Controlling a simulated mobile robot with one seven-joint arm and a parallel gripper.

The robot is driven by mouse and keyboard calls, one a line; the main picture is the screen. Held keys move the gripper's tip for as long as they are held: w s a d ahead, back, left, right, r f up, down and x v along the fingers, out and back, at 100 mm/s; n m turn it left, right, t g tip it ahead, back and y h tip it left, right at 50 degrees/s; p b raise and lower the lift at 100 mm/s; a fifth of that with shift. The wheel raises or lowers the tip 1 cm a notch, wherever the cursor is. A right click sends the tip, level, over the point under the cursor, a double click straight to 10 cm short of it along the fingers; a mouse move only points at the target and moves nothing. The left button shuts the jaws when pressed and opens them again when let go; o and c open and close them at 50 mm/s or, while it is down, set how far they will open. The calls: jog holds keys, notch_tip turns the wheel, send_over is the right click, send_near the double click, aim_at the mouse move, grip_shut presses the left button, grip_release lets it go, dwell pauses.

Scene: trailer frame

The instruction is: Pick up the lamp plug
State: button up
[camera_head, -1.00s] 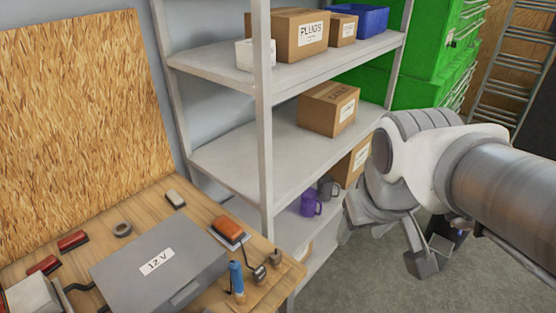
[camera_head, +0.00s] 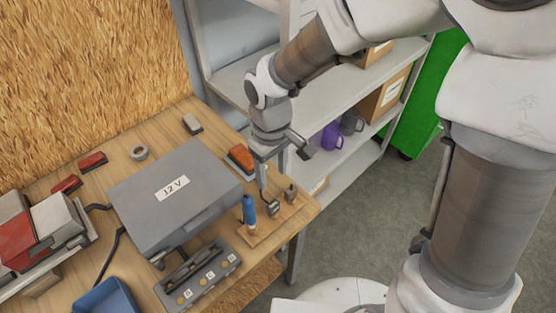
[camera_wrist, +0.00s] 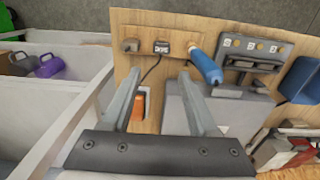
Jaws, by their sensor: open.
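A small dark plug (camera_wrist: 162,47) with a pale label and a black cord sits on the bench board, and I take it to be the lamp plug. In the head view the plug (camera_head: 272,207) lies near the bench's front right corner. The cord runs toward an orange block-shaped item, likely the lamp (camera_wrist: 140,106), which also shows in the head view (camera_head: 240,157). My gripper (camera_wrist: 160,75) is open and empty. In the wrist view its two fingers point toward the plug, which appears between and beyond their tips. How far above it they are is unclear.
A blue-handled tool (camera_head: 249,212) stands close beside the plug, and a small brown peg (camera_head: 291,193) is on its other side. The grey 12 V box (camera_head: 170,200) and a socket strip (camera_head: 200,273) are close by. Shelving (camera_head: 235,80) stands behind my arm.

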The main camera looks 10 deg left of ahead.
aim_at(273, 204)
notch_tip(273, 204, down, 9)
jog(key=shift+s+f, duration=0.2)
jog(key=shift+f, duration=2.4)
jog(key=c, duration=0.6)
jog(key=shift+r, duration=0.2)
